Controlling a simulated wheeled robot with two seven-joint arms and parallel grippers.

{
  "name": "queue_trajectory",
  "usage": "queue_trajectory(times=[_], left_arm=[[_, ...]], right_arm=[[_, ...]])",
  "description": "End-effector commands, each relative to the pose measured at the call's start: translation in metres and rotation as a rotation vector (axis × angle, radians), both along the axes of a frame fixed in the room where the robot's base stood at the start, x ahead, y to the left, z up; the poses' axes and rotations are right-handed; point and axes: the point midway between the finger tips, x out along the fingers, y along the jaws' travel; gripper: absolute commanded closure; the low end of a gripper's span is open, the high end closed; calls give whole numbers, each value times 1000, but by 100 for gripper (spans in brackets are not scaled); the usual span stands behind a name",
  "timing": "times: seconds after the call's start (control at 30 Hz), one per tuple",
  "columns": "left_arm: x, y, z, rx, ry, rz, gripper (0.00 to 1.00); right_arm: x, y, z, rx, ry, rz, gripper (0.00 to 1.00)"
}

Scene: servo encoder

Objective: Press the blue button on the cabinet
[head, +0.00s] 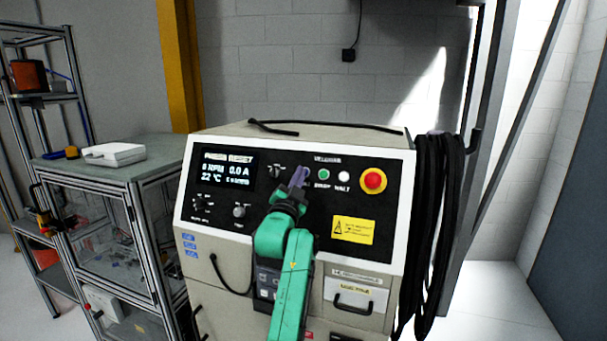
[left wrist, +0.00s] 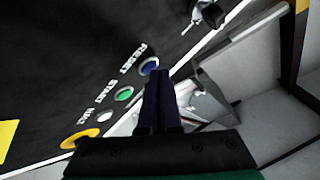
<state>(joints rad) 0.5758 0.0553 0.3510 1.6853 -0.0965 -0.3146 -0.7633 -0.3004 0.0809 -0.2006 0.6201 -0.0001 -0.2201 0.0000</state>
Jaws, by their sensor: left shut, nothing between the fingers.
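The blue button (left wrist: 149,66) sits on the black panel of the cabinet (head: 230,131), at the end of a row beside the green button. My right gripper is not in view.
A green button (head: 323,174), a white button (head: 344,176) and a red emergency stop (head: 373,180) lie to the right on the panel. A display (head: 228,168) and knobs are at left. Black cables (head: 434,220) hang at the cabinet's right side. A glass-sided cart (head: 110,210) stands left.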

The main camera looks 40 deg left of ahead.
Motion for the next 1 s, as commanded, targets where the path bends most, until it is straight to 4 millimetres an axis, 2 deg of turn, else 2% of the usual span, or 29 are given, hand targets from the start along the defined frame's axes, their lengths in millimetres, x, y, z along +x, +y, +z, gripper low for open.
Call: queue_trajectory(times=[0.3,0.53,0.77,1.0], left_arm=[[2,1,-1,0,0,0,100],[-7,-2,4,1,0,0,100],[-8,-3,4,0,0,0,100],[-27,-10,16,1,0,0,100]], right_arm=[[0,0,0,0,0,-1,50],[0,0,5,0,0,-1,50],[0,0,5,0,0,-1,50],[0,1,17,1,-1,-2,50]])
